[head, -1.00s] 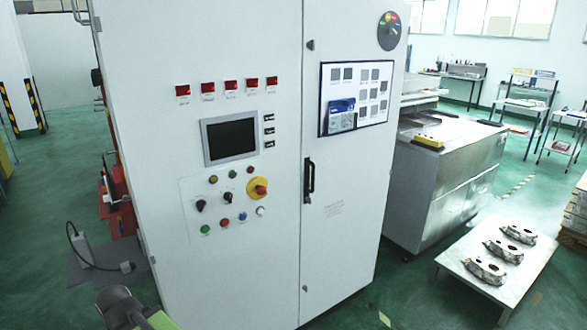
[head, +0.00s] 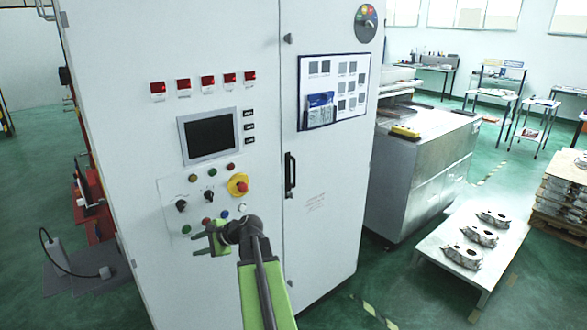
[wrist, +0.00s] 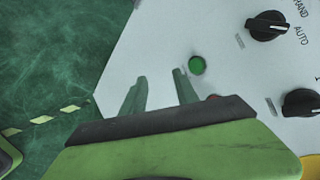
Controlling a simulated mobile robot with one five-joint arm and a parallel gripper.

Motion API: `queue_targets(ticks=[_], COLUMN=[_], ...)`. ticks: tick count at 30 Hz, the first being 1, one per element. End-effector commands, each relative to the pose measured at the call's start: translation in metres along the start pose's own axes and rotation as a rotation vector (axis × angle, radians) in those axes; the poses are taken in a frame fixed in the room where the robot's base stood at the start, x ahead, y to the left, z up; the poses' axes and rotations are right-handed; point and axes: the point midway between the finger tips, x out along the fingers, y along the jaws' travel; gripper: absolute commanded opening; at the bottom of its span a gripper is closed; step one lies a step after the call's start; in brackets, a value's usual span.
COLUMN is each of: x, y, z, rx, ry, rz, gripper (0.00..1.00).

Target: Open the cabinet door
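The white cabinet (head: 130,130) stands upright in the head view. Its right-hand door (head: 335,225) looks shut, with a thin seam on its left side. A black vertical handle (head: 290,175) sits near that seam. My gripper (head: 203,239) is in front of the left panel, below the buttons, to the left of and lower than the handle. In the wrist view my gripper (wrist: 160,75) has its two green fingers apart with nothing between them. Behind them are the panel's edge, a green button (wrist: 197,65) and black knobs (wrist: 267,25). The handle is not in the wrist view.
The left panel carries a screen (head: 210,136) and a yellow-red stop button (head: 238,185). Right of the cabinet are a metal machine (head: 420,170) and a low table (head: 440,235) with castings. Green floor lies open between cabinet and table.

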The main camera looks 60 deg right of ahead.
Motion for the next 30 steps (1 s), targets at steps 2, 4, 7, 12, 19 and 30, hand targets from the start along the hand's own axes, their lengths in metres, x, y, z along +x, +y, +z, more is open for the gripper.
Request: queue_targets(ticks=[2, 4, 7, 12, 19, 30], x=[-0.065, -0.13, -0.219, -0.315, -0.337, -0.29], y=[-0.051, -0.083, -0.108, -0.116, -0.117, -0.17], z=[-0.076, -0.136, -0.203, -0.263, -0.275, -0.3], rx=[0.295, 0.541, 0.811, 1.054, 1.109, 1.105], ry=[0.024, 0.014, -0.031, -0.114, -0.142, -0.142], rz=[-0.223, -0.421, -0.658, -0.896, -0.95, -0.944], gripper=[0.36, 0.36, 0.36, 0.36, 0.36, 0.36])
